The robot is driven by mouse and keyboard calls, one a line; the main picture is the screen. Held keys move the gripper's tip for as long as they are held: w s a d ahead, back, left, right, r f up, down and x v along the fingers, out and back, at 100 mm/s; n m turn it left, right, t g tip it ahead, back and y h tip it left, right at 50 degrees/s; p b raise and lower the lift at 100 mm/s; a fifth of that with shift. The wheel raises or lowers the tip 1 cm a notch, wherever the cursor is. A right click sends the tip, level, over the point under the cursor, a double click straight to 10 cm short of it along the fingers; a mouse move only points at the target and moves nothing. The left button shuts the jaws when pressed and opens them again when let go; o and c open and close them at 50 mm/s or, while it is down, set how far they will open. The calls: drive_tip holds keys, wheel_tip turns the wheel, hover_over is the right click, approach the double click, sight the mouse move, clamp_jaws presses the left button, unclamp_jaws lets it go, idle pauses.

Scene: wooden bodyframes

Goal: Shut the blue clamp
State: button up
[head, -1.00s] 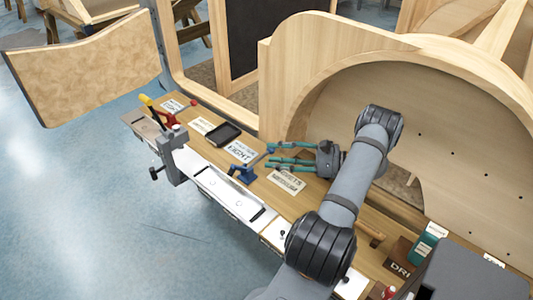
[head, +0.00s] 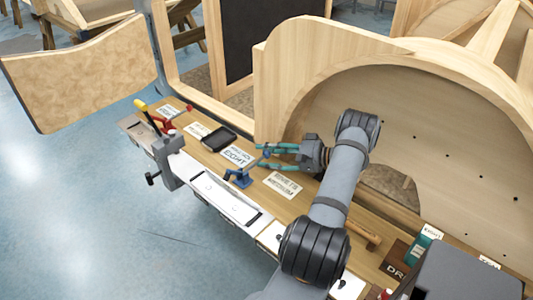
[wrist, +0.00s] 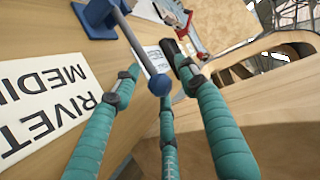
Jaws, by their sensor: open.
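The blue clamp (head: 239,178) is mounted near the front edge of the wooden bench. Its bar slants up to the right, ending in a blue ball. My gripper (head: 267,157), with teal fingers, reaches in from the right, its tips beside that ball. In the wrist view the clamp's blue base (wrist: 98,20) is at the top, and its grey bar runs down to the ball. The ball lies between the left finger and the other fingers of my open gripper (wrist: 158,76). I cannot tell whether any finger touches it.
A white rivet card (head: 283,185) lies just below my gripper. A black tray (head: 219,138) and a red clamp (head: 167,124) with a yellow-handled tool (head: 141,105) are farther left. The curved wooden frame (head: 285,75) stands close behind the gripper. Blue floor lies in front.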

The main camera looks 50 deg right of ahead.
drive_tip(key=shift+w, duration=0.1)
drive_tip(key=shift+c, duration=0.9)
clamp_jaws()
